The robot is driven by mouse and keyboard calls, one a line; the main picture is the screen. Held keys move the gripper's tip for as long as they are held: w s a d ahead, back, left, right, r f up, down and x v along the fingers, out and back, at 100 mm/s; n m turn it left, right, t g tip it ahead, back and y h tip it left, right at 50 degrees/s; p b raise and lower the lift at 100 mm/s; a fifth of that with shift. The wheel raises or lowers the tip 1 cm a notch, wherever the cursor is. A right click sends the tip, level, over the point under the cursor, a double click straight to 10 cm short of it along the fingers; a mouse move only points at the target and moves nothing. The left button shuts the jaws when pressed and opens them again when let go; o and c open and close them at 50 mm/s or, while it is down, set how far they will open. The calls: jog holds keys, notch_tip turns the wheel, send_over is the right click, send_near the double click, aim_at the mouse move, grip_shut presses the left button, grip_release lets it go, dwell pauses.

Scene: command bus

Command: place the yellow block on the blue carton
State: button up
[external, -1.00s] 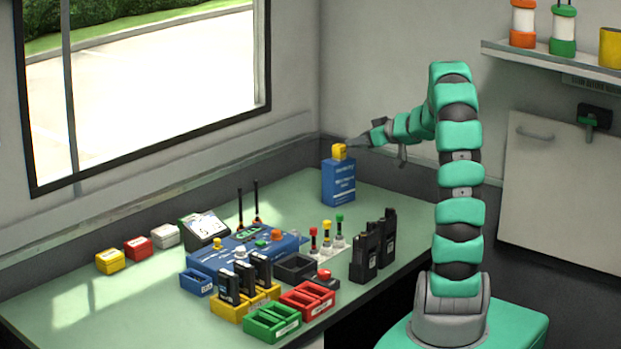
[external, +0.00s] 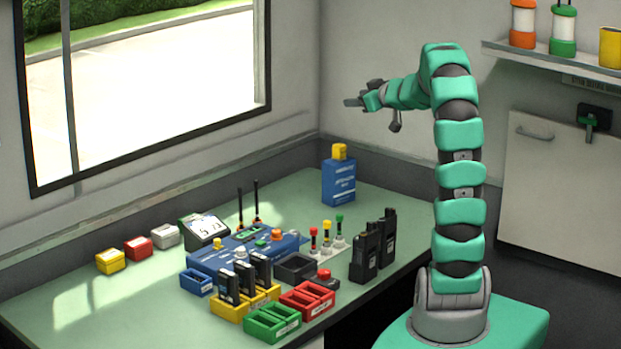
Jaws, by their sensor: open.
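The yellow block (external: 339,151) sits on top of the blue carton (external: 339,184), which stands upright at the back right of the green table. The fingers point left and are small in this view.
Red, white and yellow small boxes (external: 137,248) line the table's left side. A blue console (external: 246,252) with antennas, coloured trays (external: 272,323) and black radios (external: 366,250) fill the middle and front. The table around the carton is mostly clear.

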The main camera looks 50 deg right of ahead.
jog(key=w+a+r+m+t+h, duration=0.1)
jog(key=a+r+h, duration=0.1)
jog(key=a+r, duration=0.65)
jog(key=w+a+r+m+t+h, duration=0.15)
jog(key=a+r, duration=0.25)
jog(key=r, duration=1)
jog(key=s+a+r+y, duration=0.2)
jog(key=s+a+r, duration=0.1)
jog(key=a, duration=0.5)
jog(key=s+a+r+n+g+y, duration=0.1)
jog(key=s+a+r+y, duration=0.1)
jog(key=a, duration=0.7)
jog(key=s+a+r+n+y, duration=0.1)
jog(key=s+a+r, duration=0.3)
jog(key=a, duration=0.5)
jog(key=shift+s+r+g+y, duration=0.35)
jog(key=shift+s+y, duration=0.3)
jog(key=shift+s, duration=0.35)
